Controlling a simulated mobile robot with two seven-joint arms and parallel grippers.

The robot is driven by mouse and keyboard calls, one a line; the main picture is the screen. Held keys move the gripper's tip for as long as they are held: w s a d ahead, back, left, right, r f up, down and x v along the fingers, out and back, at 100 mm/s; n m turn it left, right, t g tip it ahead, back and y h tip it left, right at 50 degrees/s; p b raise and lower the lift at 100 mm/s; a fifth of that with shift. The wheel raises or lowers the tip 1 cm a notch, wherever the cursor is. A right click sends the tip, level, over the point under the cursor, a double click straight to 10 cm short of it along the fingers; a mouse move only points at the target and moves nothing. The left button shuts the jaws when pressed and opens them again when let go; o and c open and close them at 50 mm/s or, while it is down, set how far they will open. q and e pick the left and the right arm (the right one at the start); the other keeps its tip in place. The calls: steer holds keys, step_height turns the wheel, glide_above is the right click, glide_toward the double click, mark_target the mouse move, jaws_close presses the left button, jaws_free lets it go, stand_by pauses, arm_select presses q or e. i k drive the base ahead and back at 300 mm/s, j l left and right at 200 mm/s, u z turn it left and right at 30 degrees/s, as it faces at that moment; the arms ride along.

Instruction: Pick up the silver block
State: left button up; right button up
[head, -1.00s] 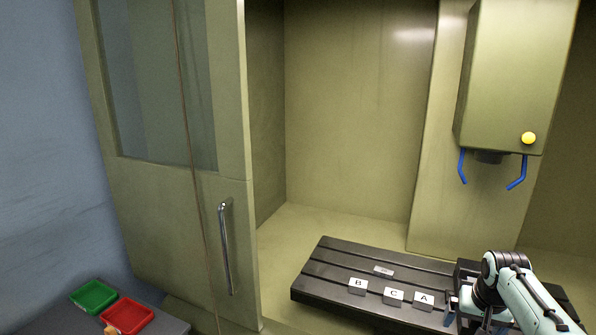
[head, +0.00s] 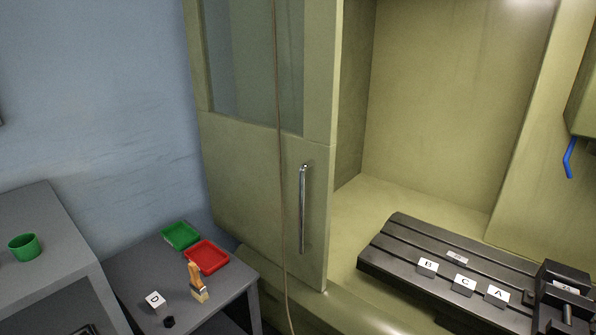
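No block is plainly marked out as the silver one. A small grey block with a white top lettered D (head: 154,302) sits on the grey cart top at lower left. Similar grey blocks lettered B (head: 428,267), C (head: 463,285) and A (head: 497,296) stand in a row on the dark slotted machine table (head: 400,239). A small flat silver-grey piece (head: 457,257) lies behind them on that table. Neither of my grippers is in view.
On the cart (head: 230,288) are a green tray (head: 180,236), a red tray (head: 207,256), a wooden-handled brush (head: 197,283) and a small black piece (head: 169,322). A green cup (head: 24,247) stands on another grey surface at left. A dark vise (head: 560,297) is at right.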

mark_target(464, 286)
steer(key=z, duration=1.35)
